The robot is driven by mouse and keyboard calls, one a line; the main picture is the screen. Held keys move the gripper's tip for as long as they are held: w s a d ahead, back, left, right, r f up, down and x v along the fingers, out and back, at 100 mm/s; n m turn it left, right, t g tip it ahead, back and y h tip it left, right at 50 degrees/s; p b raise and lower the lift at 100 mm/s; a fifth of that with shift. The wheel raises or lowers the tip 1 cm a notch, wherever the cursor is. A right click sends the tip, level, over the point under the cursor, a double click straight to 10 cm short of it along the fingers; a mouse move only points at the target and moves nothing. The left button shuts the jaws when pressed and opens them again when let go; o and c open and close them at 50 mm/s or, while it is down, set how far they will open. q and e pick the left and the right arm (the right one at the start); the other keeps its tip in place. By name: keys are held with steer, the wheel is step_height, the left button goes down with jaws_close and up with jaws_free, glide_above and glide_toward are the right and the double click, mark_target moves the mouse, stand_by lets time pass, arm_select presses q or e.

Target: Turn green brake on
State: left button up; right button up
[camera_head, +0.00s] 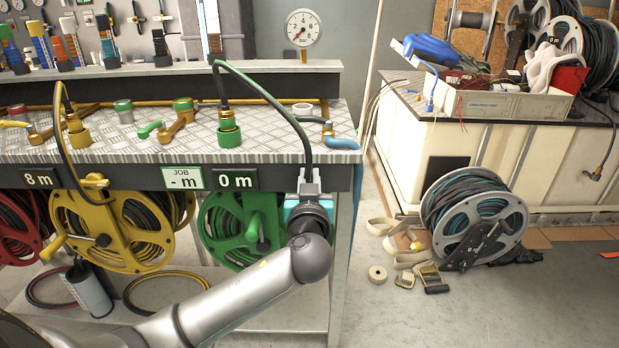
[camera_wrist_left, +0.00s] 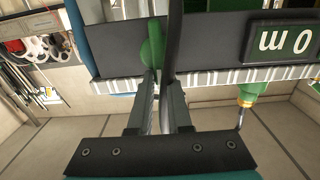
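My left gripper (camera_head: 309,180) is at the bench's front edge, right of the "0 m" display (camera_head: 235,180), with its fingers pointing up. In the left wrist view its two fingers (camera_wrist_left: 162,90) stand close together with a narrow gap. A rounded green lever (camera_wrist_left: 152,48), likely the green brake, shows just beyond the fingertips against the dark front panel. Contact is unclear, and the gripper covers that spot in the head view. A dark hose (camera_head: 300,125) loops down to the gripper from the green fitting (camera_head: 229,130). The green reel (camera_head: 215,220) is below. My right gripper is out of view.
A yellow reel with a yellow lever (camera_head: 95,181) and a red reel (camera_head: 18,232) hang to the left. A brass handle (camera_head: 178,122) stands on the bench top. A loose hose reel (camera_head: 473,215) stands on the floor at right. Floor right of the bench is partly clear.

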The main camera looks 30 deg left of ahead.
arm_select(q)
jaws_close()
